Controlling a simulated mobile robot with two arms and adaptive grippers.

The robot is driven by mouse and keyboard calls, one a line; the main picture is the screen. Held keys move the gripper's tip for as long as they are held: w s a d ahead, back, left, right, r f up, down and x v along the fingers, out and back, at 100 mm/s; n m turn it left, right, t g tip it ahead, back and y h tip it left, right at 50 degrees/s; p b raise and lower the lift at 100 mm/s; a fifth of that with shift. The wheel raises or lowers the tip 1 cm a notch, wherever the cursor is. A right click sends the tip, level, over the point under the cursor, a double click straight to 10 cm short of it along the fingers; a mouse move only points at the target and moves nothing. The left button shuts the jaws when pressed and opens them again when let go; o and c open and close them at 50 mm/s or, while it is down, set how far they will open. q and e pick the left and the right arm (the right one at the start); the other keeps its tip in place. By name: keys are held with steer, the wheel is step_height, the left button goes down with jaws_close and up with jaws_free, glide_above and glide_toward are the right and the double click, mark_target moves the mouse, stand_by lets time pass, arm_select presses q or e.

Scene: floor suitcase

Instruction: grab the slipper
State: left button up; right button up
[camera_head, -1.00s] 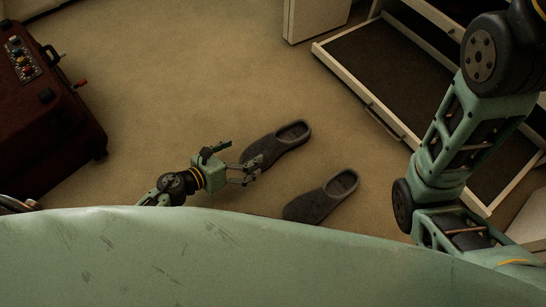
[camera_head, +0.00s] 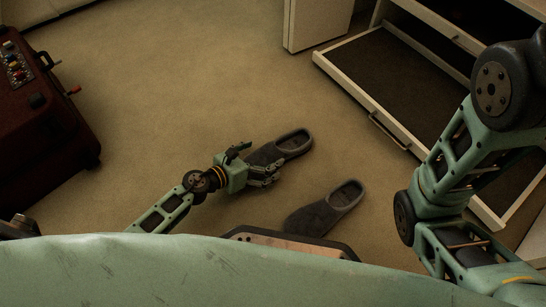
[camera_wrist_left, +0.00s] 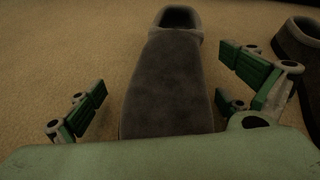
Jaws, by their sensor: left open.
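Two dark grey slippers lie on the carpet in the head view. The farther slipper (camera_head: 292,145) has its toe at my left gripper (camera_head: 258,162), which is open with its fingers to either side of the toe. In the left wrist view this slipper (camera_wrist_left: 175,85) runs away from me between the spread fingers, its heel opening at the top. I cannot tell whether any finger touches it. The nearer slipper (camera_head: 325,208) lies to the right, apart from the gripper; its edge shows in the left wrist view (camera_wrist_left: 298,45). My right arm is at the right, its gripper out of view.
A dark red suitcase (camera_head: 45,130) stands on the floor at the left. A white cabinet with an open drawer (camera_head: 385,85) is at the upper right. The carpet (camera_head: 190,80) between them is clear.

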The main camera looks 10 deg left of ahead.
arm_select(q)
steer(key=shift+c, duration=0.2)
steer(key=shift+a, duration=0.1)
steer(key=c, duration=1.5)
steer(key=shift+r, duration=0.15)
